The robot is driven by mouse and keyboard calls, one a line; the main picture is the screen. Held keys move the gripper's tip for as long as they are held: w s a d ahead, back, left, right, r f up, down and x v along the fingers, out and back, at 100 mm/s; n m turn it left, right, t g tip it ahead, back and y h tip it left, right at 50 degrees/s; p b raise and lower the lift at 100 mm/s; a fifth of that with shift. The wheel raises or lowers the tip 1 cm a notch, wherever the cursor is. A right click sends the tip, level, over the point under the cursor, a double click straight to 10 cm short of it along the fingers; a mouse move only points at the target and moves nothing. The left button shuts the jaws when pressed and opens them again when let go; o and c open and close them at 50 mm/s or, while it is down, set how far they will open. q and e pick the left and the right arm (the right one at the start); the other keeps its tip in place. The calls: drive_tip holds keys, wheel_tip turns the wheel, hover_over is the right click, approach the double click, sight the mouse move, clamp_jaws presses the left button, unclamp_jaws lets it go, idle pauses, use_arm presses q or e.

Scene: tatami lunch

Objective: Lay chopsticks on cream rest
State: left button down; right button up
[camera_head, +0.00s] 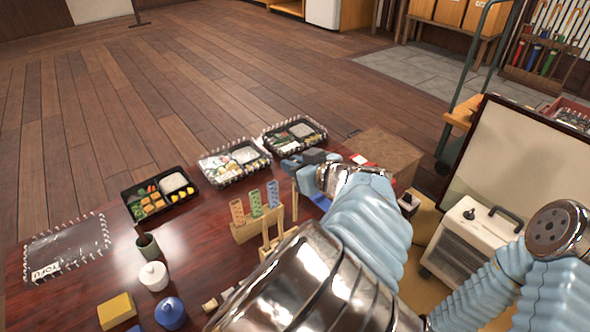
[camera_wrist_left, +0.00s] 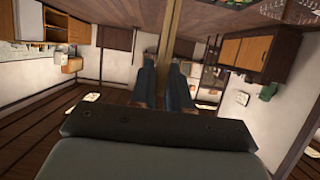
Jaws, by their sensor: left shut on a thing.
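My left gripper (camera_head: 300,162) is over the table's far right part, beside a covered lunch box. In the left wrist view the two fingers (camera_wrist_left: 168,75) are closed on pale wooden chopsticks (camera_wrist_left: 172,25), which run upright through the picture. My right gripper is not in view.
On the dark red table (camera_head: 195,237) stand lunch boxes (camera_head: 158,192), a wooden stand with coloured pieces (camera_head: 254,205), a dark cup (camera_head: 147,246), a white jar (camera_head: 153,277), a blue jar (camera_head: 171,314) and a yellow block (camera_head: 116,310). A white-boxed appliance (camera_head: 474,237) stands right.

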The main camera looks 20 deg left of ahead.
use_arm(q)
drive_tip(key=shift+r+p, duration=1.75)
drive_tip(key=shift+r, duration=1.7)
